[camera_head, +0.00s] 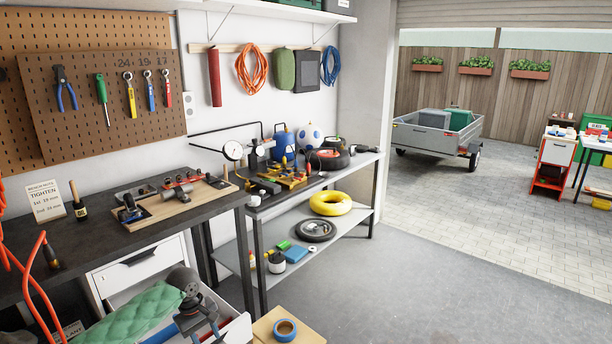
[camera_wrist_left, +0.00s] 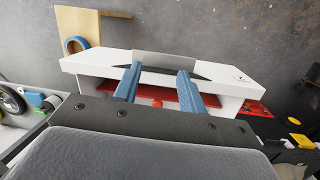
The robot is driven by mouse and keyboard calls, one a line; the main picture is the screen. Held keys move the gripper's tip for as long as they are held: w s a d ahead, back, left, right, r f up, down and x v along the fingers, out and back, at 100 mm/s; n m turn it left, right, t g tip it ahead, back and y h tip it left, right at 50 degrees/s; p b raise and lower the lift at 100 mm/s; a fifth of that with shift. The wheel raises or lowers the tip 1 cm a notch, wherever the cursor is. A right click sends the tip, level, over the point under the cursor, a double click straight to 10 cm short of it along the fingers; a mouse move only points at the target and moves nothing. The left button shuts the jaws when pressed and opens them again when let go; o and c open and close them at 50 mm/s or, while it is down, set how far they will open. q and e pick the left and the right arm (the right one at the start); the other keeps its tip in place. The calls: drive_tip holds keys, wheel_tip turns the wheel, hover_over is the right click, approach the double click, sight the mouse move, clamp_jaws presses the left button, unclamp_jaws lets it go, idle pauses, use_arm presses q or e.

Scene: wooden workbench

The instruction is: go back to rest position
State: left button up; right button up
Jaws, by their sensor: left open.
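My left gripper (camera_wrist_left: 159,70) shows in the left wrist view with its two blue fingers apart and nothing between them. It is in front of or above a white drawer unit (camera_wrist_left: 235,79) with a red part inside. I cannot tell whether the fingers touch it. In the head view, dark grey parts that look like my left arm stand at the bottom, over an open white drawer (camera_head: 238,330). My right gripper is in neither view.
A green quilted cloth (camera_head: 130,315) lies beside the arm at the drawer. A wooden box (camera_head: 305,336) with blue tape (camera_head: 285,329) stands to its right. The dark workbench (camera_head: 60,245) and metal shelf (camera_head: 345,232) line the wall. The grey floor (camera_head: 430,290) at right is clear.

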use_arm(q)
drive_tip(key=d+m+h, duration=0.1)
drive_tip(key=d+h, duration=0.1)
drive_tip(key=d, duration=1)
drive_tip(key=s+a+f+m+t+y, duration=0.1)
drive_tip(key=s+a+f+m+y, duration=0.15)
drive_tip(key=s+a+f, duration=0.5)
drive_tip(key=s+a+f+m+y, duration=0.1)
drive_tip(key=s+a+f+m, duration=0.25)
drive_tip(key=s+f, duration=0.7)
drive_tip(key=s+a+f+m+y, duration=0.1)
drive_tip(key=s+a+f+m, duration=0.1)
drive_tip(key=s+a+f, duration=0.35)
drive_tip(key=s+a+f+m+t+y, duration=0.1)
drive_tip(key=s+a+f+m+y, duration=0.15)
drive_tip(key=s+a, duration=0.5)
drive_tip(key=s+a+f+m+y, duration=0.1)
drive_tip(key=s+a+f+m, duration=0.25)
drive_tip(key=s, duration=0.55)
drive_tip(key=s+d+f+n+h, duration=0.1)
drive_tip(key=d+n+h, duration=0.3)
drive_tip(key=d, duration=2.3)
drive_tip(key=shift+d+f+h, duration=0.15)
drive_tip(key=shift+f+h, duration=0.25)
drive_tip(key=shift+f, duration=0.3)
